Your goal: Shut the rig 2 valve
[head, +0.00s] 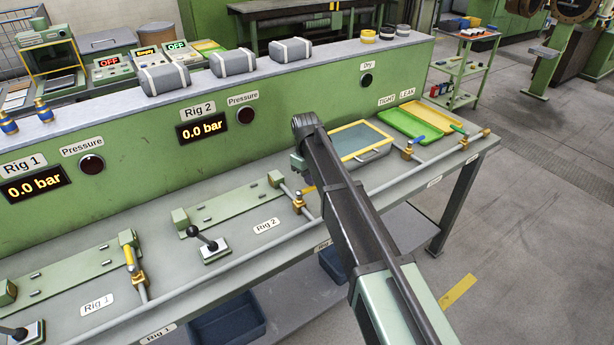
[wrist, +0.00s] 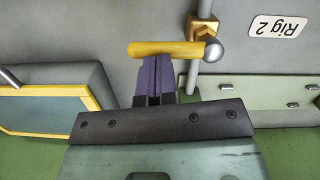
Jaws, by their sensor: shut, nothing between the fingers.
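The rig 2 valve is a brass fitting with a yellow lever. In the head view the brass body (head: 299,203) sits on a short branch pipe beside the Rig 2 label (head: 267,226); my arm partly hides the lever. In the wrist view the yellow lever (wrist: 165,48) lies crosswise to the pipe, extending left from the brass body (wrist: 204,27). My gripper (wrist: 158,62) is shut and empty, its purple fingertips right at the lever's side near its middle. I cannot tell whether they touch it. My arm hides the gripper in the head view.
The Rig 2 display (head: 202,130) reads 0.0 bar. A yellow-framed tray (head: 362,143) lies beyond my arm. A black-knobbed lever (head: 207,244) stands left of the valve. The rig 1 lever (head: 128,258) lies along its pipe. A long pipe (head: 235,250) runs along the bench front.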

